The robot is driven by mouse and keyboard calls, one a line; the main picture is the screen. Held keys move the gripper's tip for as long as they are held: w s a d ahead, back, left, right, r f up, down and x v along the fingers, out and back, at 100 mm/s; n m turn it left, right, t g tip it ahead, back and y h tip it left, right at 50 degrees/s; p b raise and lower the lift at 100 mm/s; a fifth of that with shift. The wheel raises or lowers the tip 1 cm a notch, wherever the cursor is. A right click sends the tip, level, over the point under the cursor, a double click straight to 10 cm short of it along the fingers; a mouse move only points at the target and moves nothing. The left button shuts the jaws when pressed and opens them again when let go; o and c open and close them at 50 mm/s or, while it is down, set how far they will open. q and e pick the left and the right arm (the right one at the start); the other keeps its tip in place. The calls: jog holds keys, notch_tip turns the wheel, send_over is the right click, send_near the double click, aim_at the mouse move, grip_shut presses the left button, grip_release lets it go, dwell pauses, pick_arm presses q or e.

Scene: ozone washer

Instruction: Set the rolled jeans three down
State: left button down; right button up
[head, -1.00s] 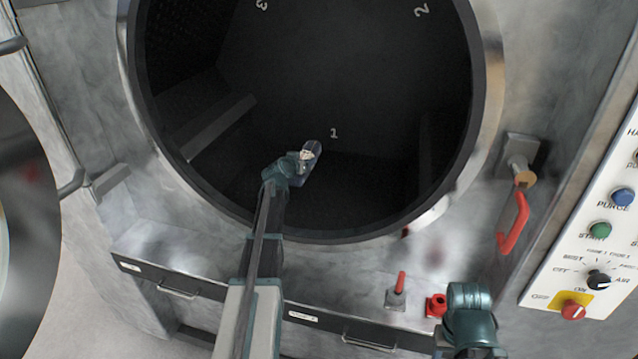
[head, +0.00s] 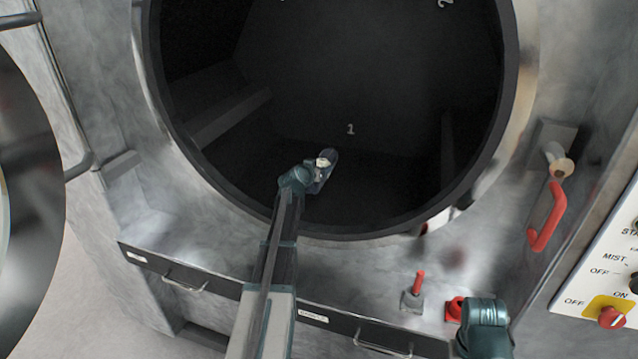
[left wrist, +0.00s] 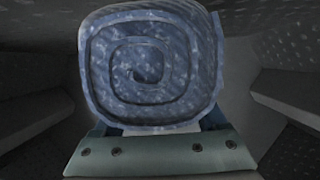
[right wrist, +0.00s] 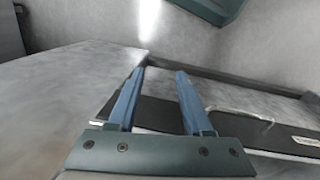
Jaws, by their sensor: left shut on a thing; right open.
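The rolled jeans (left wrist: 150,65) fill the middle of the left wrist view as a blue denim roll with its spiral end facing the camera. My left gripper (head: 322,172) is shut on the roll, inside the dark round drum (head: 345,90) of the washer; its fingers are mostly hidden behind the roll. In the head view the rolled jeans (head: 327,158) show small at the gripper's tip, below the number 1 on the drum's back. I cannot tell whether the roll touches the drum's floor. My right gripper (right wrist: 158,75) is open and empty, outside the washer near its front ledge.
The drum's rim (head: 340,237) curves under my left arm. A red lever handle (head: 546,216) and a control panel (head: 610,275) are on the right. A small red-handled switch (head: 415,290) stands on the ledge. A round door (head: 30,190) stands open at left.

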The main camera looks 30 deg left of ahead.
pick_arm(q)
jog(key=shift+f+b, duration=1.9)
jog(key=shift+b, duration=0.05)
jog(key=shift+r, duration=0.1)
jog(key=shift+c, duration=1.9)
grip_release()
jog(key=o, duration=0.4)
